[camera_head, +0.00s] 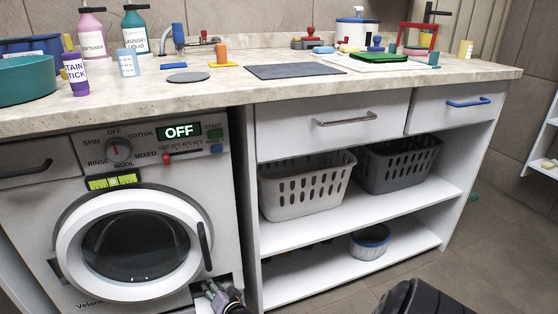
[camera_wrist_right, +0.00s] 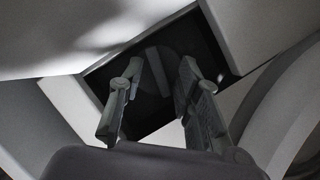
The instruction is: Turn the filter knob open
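The washing machine (camera_head: 140,240) stands at the left under the counter. My right gripper (camera_head: 212,288) is low at its bottom right corner, in front of a small dark opening. In the right wrist view, my right gripper (camera_wrist_right: 160,72) has its fingers apart, pointing into a dark square recess (camera_wrist_right: 108,76) in the white front. A dark round shape, apparently the filter knob (camera_wrist_right: 158,70), shows dimly between the fingers. I cannot tell whether the fingers touch it or how it is turned. In the head view the knob is hidden. My left gripper is out of view.
The round door (camera_head: 75,245) of the machine is shut, its dark handle (camera_head: 205,246) above my right gripper. An open shelf unit with a light basket (camera_head: 305,185), a grey basket (camera_head: 400,165) and a round tub (camera_head: 370,243) stands to the right. Floor shows at the lower right.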

